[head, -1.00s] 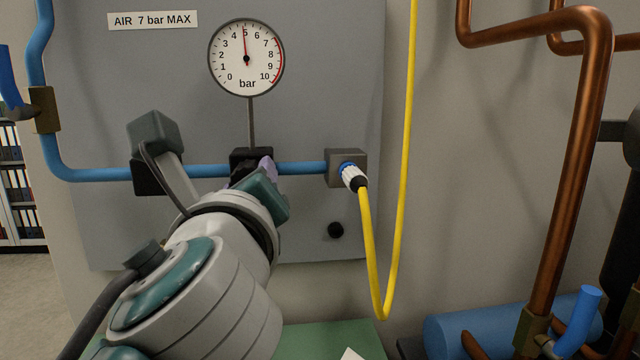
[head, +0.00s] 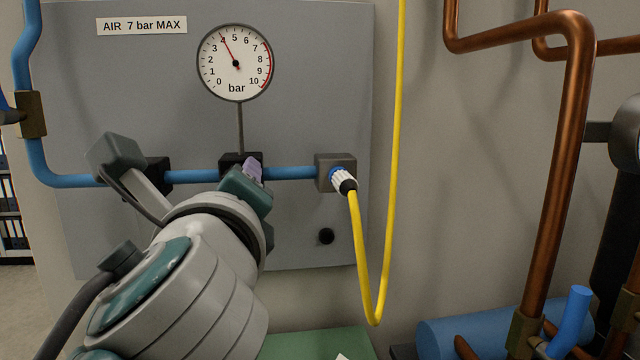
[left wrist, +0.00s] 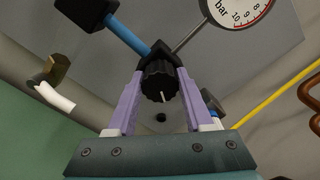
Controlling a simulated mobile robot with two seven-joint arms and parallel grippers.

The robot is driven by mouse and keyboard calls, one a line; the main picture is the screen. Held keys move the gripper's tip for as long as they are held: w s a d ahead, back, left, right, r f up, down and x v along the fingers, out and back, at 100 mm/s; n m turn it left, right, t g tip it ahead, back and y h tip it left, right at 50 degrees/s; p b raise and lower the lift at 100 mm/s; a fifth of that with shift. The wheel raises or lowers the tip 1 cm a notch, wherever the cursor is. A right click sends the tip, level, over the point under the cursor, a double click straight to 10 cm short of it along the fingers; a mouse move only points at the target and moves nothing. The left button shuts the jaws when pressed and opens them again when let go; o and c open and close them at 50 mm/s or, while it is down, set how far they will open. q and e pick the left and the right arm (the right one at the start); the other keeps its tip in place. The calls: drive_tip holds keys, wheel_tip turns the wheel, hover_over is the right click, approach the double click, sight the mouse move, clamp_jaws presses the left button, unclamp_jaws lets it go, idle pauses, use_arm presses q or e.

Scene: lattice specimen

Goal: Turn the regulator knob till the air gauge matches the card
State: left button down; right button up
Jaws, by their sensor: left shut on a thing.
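The round air gauge (head: 236,63) on the grey panel has its needle at about 4 bar; part of its dial also shows in the left wrist view (left wrist: 240,8). The black ribbed regulator knob (left wrist: 160,82) has a white mark pointing downward in the left wrist view. My left gripper (head: 254,171) is shut on the knob, its two lilac fingers on either side of it. In the head view the gripper hides the knob under the black regulator body (head: 228,160). A white corner (head: 342,357) shows at the bottom edge; I cannot tell whether it is the card. My right gripper is not in view.
A label (head: 142,26) reads "AIR 7 bar MAX". A blue pipe (head: 290,172) runs through the regulator to a fitting (head: 335,172) with a yellow hose (head: 360,260). Copper pipes (head: 565,170) and a blue cylinder (head: 450,337) stand at the right.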

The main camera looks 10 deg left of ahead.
use_arm(q)
drive_tip(key=shift+c, duration=1.5)
unclamp_jaws()
drive_tip(key=b+v, duration=0.1)
drive_tip(key=v, duration=0.9)
drive_tip(key=shift+r, duration=0.1)
